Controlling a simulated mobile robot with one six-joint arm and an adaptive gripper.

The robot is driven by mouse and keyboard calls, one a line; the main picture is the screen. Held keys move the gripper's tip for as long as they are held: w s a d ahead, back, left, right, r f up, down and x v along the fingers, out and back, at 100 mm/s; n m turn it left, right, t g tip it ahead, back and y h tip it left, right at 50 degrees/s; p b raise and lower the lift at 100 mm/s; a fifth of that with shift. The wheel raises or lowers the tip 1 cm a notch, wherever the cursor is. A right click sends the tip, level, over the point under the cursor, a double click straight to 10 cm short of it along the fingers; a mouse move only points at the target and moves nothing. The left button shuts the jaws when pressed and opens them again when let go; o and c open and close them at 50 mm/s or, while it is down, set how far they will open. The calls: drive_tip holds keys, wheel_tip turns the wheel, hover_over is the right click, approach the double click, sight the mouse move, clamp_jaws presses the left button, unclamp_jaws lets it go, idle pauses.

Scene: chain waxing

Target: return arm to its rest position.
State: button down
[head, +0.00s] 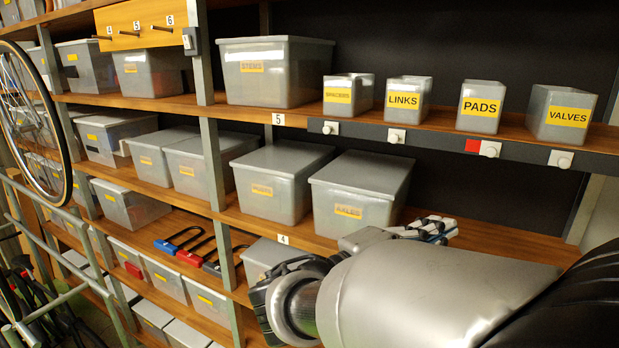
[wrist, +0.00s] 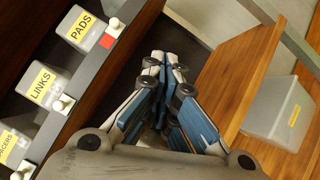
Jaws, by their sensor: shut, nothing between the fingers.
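My gripper (wrist: 167,62) shows in the wrist view with its blue and grey fingers together, shut and empty. In the head view my arm reaches in from the lower right. There, part of my gripper (head: 440,228) shows behind the arm, in front of the shelf with the AXLES bin (head: 360,190) and to the right of that bin. The fingertips are partly hidden in the head view, and I cannot tell whether they touch anything.
Small bins labelled LINKS (head: 408,100), PADS (head: 481,107) and VALVES (head: 561,113) stand on the upper shelf, above a dark rail with knobs (head: 395,136). A bicycle wheel (head: 66,150) hangs at the left. The shelf right of the AXLES bin looks bare.

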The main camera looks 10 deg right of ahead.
drive_tip(key=s+d+f+m+g+y+b, duration=0.2)
drive_tip(key=s+f+g+y+b, duration=0.15)
drive_tip(key=s+f, duration=0.55)
drive_tip(key=s+d+f+m+g+y+b, duration=0.25)
drive_tip(key=s+f+y, duration=0.35)
drive_tip(key=f, duration=0.5)
drive_tip(key=s+a+f+m+t+y+b, duration=0.1)
drive_tip(key=a+f+y+b, duration=0.1)
drive_tip(key=a+f+y, duration=0.2)
drive_tip(key=s+a+f+m+t+y+b, duration=0.2)
drive_tip(key=a+f+y+b, duration=0.1)
drive_tip(key=a, duration=0.7)
wheel_tip(320, 180, down, 3)
drive_tip(key=shift+s+r+t+y, duration=0.2)
drive_tip(key=shift+t+y, duration=0.1)
drive_tip(key=shift+y, duration=0.55)
drive_tip(key=shift+m, duration=0.25)
